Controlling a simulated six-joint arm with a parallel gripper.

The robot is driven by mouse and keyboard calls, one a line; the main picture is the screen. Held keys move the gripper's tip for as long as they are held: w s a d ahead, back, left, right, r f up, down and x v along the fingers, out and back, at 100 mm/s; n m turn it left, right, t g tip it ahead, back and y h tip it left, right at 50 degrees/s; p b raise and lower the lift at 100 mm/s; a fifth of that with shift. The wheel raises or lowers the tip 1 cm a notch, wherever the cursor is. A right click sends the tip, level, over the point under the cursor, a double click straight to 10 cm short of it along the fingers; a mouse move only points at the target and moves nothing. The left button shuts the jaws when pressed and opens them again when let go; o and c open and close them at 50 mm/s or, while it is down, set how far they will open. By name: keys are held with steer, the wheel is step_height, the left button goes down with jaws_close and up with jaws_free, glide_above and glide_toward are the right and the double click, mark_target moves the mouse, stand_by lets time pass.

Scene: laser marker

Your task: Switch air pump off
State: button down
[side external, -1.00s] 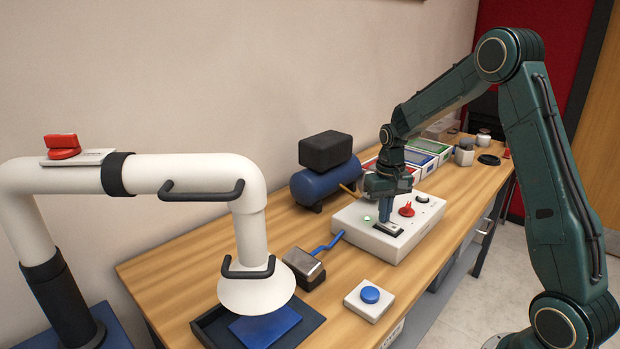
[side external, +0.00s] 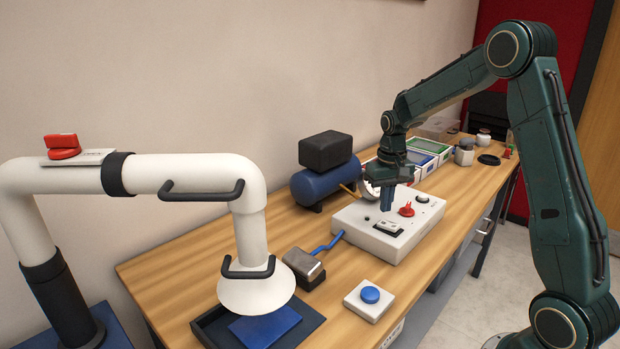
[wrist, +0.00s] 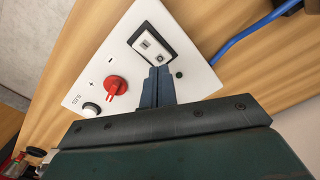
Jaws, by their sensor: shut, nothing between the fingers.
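The white control box (side external: 365,232) sits on the wooden bench and carries a black-framed rocker switch (side external: 388,228), also in the wrist view (wrist: 152,45). A red knob (side external: 407,210) is beside it. A small indicator (side external: 367,218) on the box is dark. The air pump, a blue tank (side external: 322,184) with a black block on top, stands behind the box. My gripper (side external: 386,211) is shut and empty, with its blue-grey fingers just above the box near the switch. In the wrist view the fingertips (wrist: 159,72) appear beside the switch frame; I cannot judge the gap exactly.
A white fume arm (side external: 252,230) stands at the left over a dark tray. A foot pedal (side external: 304,266) with a blue cable and a blue button box (side external: 370,295) lie in front of the control box. Coloured trays (side external: 428,150) stand behind.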

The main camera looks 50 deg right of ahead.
mark_target(383, 223)
steer(key=shift+r, duration=1.85)
steer(key=s+a+r+n+t, duration=0.2)
steer(key=s+a+r+n, duration=0.1)
steer(key=s+a+r, duration=0.6)
steer(key=s+a+r+n+t, duration=0.1)
steer(key=s+a+n+t, duration=0.2)
steer(key=s+a, duration=0.7)
steer(key=shift+s+r+t, duration=0.3)
steer(key=shift+s+r, duration=0.1)
steer(key=shift+s, duration=1.5)
